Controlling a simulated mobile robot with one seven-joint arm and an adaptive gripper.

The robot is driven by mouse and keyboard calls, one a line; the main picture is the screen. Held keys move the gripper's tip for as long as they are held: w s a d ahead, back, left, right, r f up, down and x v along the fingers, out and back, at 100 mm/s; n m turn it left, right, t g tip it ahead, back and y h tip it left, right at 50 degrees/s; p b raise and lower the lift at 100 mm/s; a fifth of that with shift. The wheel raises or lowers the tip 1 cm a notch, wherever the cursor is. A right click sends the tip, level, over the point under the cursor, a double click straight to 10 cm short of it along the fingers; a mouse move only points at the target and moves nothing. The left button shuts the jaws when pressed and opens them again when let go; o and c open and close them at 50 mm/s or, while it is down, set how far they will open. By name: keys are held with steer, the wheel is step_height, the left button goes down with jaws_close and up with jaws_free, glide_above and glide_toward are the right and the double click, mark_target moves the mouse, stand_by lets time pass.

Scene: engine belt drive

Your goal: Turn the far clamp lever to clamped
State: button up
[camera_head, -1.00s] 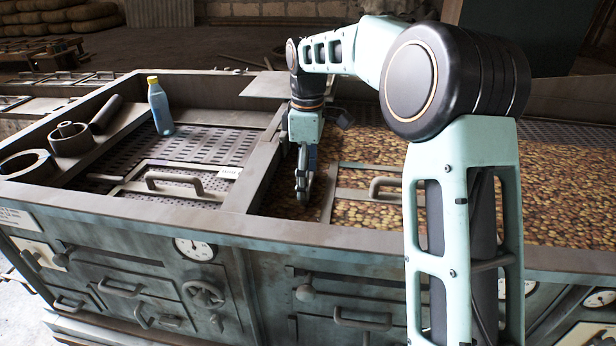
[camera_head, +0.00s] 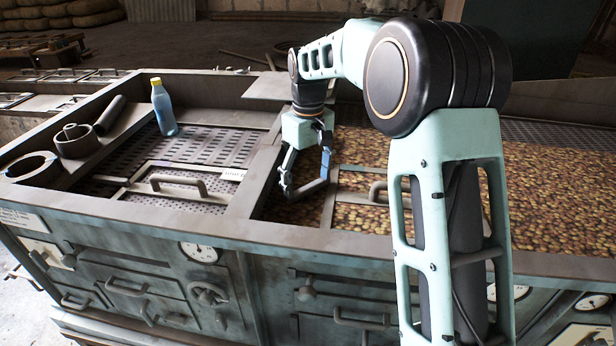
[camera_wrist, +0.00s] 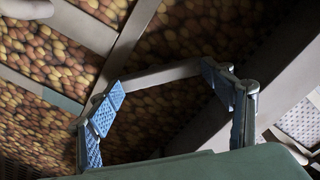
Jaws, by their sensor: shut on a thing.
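My gripper (camera_head: 305,181) is low over the brown, pebble-like bed, just right of the divider wall. In the wrist view its two blue-padded fingers (camera_wrist: 166,95) are spread wide, with a plain grey-brown bar (camera_wrist: 160,74) between their tips. The gripper is shut on this bar at that width. I cannot tell whether the bar is the far clamp lever, nor which way it is turned. No clamp marking is readable, and no lever is clearly recognisable in the head view.
A blue bottle with a yellow cap (camera_head: 163,108) stands at the left back. A handled hatch (camera_head: 178,184) lies left of the divider wall (camera_head: 254,182). Another handle (camera_head: 377,190) is right of my gripper. Round metal parts (camera_head: 76,139) sit on the left ledge.

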mark_target(311, 186)
steer(key=m, duration=0.3)
steer(key=d+f+m+p, duration=0.1)
steer(key=m, duration=0.1)
steer(key=shift+m, duration=0.3)
steer(key=shift+c, duration=0.3)
steer(key=shift+d+f+m+p, duration=0.1)
steer(key=shift+m+p, duration=0.25)
steer(key=shift+m, duration=1.45)
steer(key=shift+c, duration=0.5)
steer(key=o, duration=1.4)
steer(key=shift+w+f, duration=0.1)
steer(key=shift+w, duration=0.05)
steer(key=shift+o, duration=0.7)
steer(key=shift+a+r, duration=0.2)
steer(key=shift+w+a+r, duration=0.1)
steer(key=shift+r, duration=0.25)
step_height(311, 186, up, 11)
steer(key=shift+r, duration=0.15)
